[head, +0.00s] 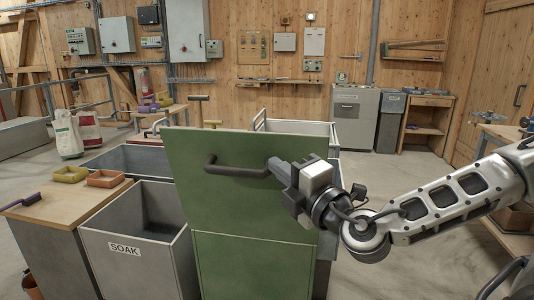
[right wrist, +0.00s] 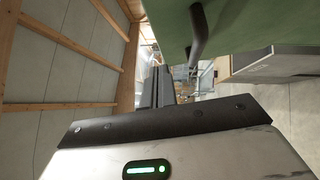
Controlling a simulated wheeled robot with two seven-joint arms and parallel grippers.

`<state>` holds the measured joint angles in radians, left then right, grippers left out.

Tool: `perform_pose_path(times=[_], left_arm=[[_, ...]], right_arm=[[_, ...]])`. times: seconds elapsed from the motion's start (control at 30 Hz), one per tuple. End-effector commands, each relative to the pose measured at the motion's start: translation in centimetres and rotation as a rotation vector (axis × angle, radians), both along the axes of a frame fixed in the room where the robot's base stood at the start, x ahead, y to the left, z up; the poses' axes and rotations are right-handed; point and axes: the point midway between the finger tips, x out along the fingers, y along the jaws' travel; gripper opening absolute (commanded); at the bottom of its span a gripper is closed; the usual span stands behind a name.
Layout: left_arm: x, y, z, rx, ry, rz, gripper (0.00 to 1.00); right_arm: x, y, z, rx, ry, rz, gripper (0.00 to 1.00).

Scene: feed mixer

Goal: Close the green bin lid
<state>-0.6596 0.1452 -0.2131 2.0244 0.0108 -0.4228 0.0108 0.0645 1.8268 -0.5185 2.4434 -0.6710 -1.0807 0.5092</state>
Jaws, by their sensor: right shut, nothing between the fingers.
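The green bin (head: 255,266) stands in front of me. Its green lid (head: 215,145) stands raised above the bin body, its broad face with a dark bar handle (head: 235,172) toward me. My right gripper (head: 276,166) is at the right end of the handle, fingers pointing left, shut with nothing between them. I cannot tell whether it touches the handle or lid. In the right wrist view, the shut fingers (right wrist: 160,88) point ahead, with the green lid (right wrist: 245,18) and its handle (right wrist: 198,30) above and to the right. My left gripper is out of view.
A grey bin marked SOAK (head: 125,249) stands directly left of the green one. A wooden-topped cabinet (head: 62,212) with small trays is further left. Another grey bin (head: 300,127) is behind the lid. Open floor (head: 400,190) lies to the right, behind my right arm.

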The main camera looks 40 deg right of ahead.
Motion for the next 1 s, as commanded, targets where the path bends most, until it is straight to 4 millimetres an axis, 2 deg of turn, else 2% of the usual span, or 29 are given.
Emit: perform_pose_path(times=[0.23, 0.3, 0.43, 0.6, 0.8, 1.0], left_arm=[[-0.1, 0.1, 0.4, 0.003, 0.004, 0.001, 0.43], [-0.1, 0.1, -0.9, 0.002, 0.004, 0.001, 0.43], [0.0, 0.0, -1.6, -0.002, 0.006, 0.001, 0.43], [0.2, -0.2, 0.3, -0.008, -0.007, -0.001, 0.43], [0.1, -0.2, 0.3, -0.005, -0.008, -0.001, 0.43], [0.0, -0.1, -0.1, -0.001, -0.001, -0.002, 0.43]], right_arm=[[3.2, -0.3, 0.8, 0.011, -0.004, -0.004, 0.0], [4.1, -0.3, 0.1, 0.011, -0.001, -0.008, 0.0], [5.3, -0.5, 0.4, 0.013, -0.003, -0.006, 0.0], [6.9, -2.1, 1.8, 0.002, -0.002, -0.005, 0.0], [8.0, -3.3, 1.9, 0.002, -0.001, -0.003, 0.0], [8.1, -3.4, 1.8, 0.001, 0.0, -0.002, 0.0]])
